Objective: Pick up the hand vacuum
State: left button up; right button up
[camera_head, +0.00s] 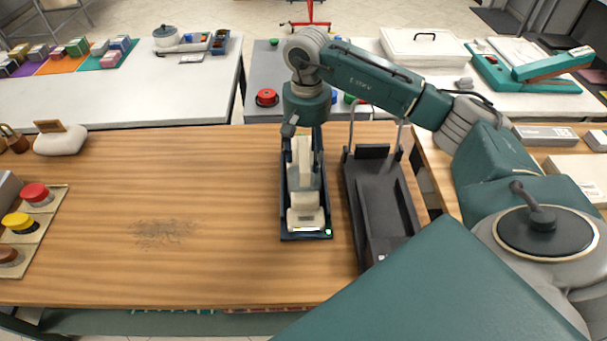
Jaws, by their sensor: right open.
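The hand vacuum (306,203), cream-white with a pale front end, lies in a narrow dark dock (285,222) on the wooden table, lengthwise toward me. A small green light shows at the dock's near right corner. My right gripper (303,160) points down over the far part of the vacuum. Its dark fingers are open, one on each side of the cream body. I cannot tell whether they touch it. The vacuum's far end is partly hidden by the gripper. My left gripper is not in view.
A black tray-like stand (378,205) with upright metal posts is close right of the dock. A patch of dark debris (163,233) lies on the table to the left. The table between is clear.

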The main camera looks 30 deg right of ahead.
jog(key=shift+f+b, duration=0.25)
jog(key=shift+b, duration=0.05)
jog(key=shift+c, duration=0.3)
jog(key=shift+r, duration=0.1)
grip_shut()
